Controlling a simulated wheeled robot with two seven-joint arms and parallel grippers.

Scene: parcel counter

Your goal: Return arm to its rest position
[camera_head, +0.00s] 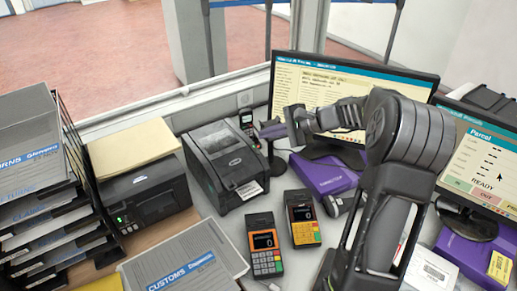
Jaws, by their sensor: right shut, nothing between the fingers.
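My right arm rises from the bottom right of the head view and bends at a dark, thick joint. Its forearm points left, and the right gripper (293,125) is at its end, in front of the monitor's lower left corner. The gripper is shut with nothing in it and is held above the counter, to the right of the label printer (225,160). My left gripper is not in view. The arm hides part of the monitor (300,95), its stand and the counter behind.
Two card terminals (265,248) (302,220) lie below the gripper. Purple boxes (322,175) (470,250) lie near both screens. A second screen (480,160) stands at right. A black printer (150,200), a document rack (80,160) and a customs folder (185,270) fill the left.

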